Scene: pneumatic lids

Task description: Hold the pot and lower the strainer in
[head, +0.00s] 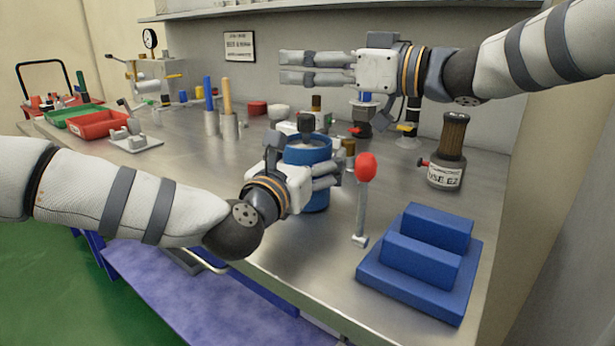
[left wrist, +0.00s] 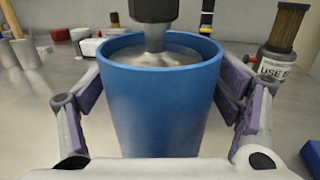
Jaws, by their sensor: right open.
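The blue pot (head: 308,150) stands near the front edge of the metal bench and fills the middle of the left wrist view (left wrist: 160,110). My left gripper (head: 322,180) is shut on the pot, with a finger on each side of its wall. A grey metal piece (left wrist: 155,58), seemingly the strainer, sits inside the pot's rim. A stem rises from it to a dark block-shaped handle (head: 306,122), cut off at the top of the left wrist view. Its depth in the pot is hidden. My right gripper (head: 285,68) is open and empty, above and behind the pot, pointing left.
A red-knobbed lever (head: 365,168) stands just right of the pot. A blue stepped block (head: 420,262) lies at front right, a labelled brown-topped bottle (head: 448,150) behind it. Several small items stand behind the pot. Red (head: 98,125) and green trays are far left.

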